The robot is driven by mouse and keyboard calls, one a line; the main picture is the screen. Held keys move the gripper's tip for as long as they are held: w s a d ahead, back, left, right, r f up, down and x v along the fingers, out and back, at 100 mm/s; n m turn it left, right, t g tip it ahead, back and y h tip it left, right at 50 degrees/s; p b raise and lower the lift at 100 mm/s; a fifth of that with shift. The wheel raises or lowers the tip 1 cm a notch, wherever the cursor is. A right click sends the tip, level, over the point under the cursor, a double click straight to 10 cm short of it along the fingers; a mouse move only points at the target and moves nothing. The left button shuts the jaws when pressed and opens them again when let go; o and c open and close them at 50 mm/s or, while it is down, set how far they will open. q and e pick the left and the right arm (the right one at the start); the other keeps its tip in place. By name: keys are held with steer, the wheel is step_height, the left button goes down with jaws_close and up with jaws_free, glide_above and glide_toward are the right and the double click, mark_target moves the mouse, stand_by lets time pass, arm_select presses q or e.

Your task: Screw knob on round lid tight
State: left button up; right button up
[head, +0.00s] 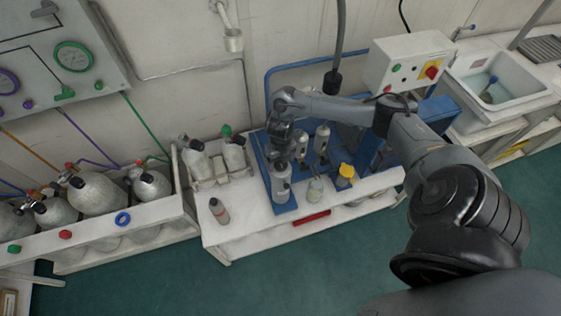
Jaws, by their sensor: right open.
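My right arm reaches in from the right, and its gripper (281,158) points down at a small grey cylinder (282,186) on the blue stand (283,208). The jaws are open at or just above the cylinder's top. I cannot tell whether they touch it. The gripper hides that top, so I cannot make out a round lid or its knob there. Other grey cylinders (321,140) stand behind on the blue stand. My left gripper is not in view.
A dark bottle with a red label (220,212), a clear jar (315,190) and a yellow-topped bottle (345,175) stand on the white bench (240,238). A red tool (311,218) lies at its front. Gas cylinders (95,195) fill a rack at left. A control box (408,62) stands behind.

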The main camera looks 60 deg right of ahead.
steer(key=shift+f, duration=0.15)
steer(key=shift+c, duration=0.2)
steer(key=c, duration=1)
